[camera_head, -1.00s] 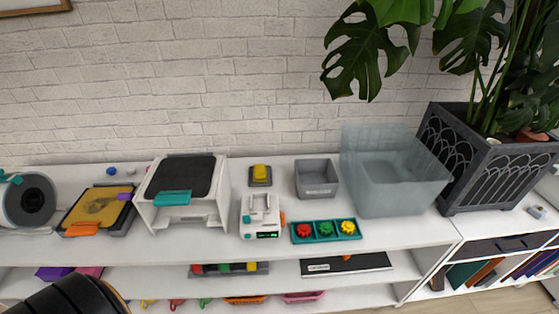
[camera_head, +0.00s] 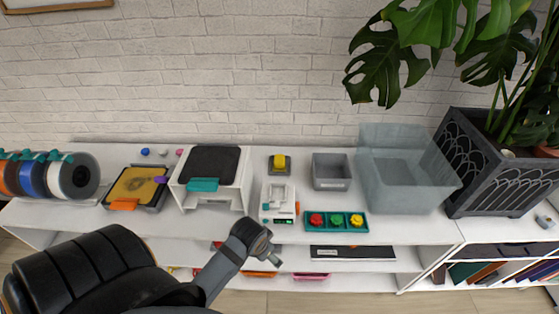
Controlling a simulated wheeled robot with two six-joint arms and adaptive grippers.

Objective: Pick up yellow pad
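A small yellow pad (camera_head: 279,160) sits on a dark square base (camera_head: 280,170) at the back of the white shelf top, near the wall. A larger yellow-orange flat pad (camera_head: 138,185) with a dark smudge lies in a black tray (camera_head: 150,205) further left. I cannot tell which of the two the task names. My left arm comes in from the lower left, in front of the shelf. Its far end, where the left gripper (camera_head: 274,262) seems to be, is small and its fingers are unclear. It is apart from both yellow pads. My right gripper is out of view.
A white device (camera_head: 279,205) stands in front of the small yellow pad. A grey bin (camera_head: 331,174) and a clear bin (camera_head: 400,190) stand to its right. A teal tray (camera_head: 336,230) of coloured knobs and a white stand (camera_head: 210,198) are nearby. Spools (camera_head: 75,176) stand far left.

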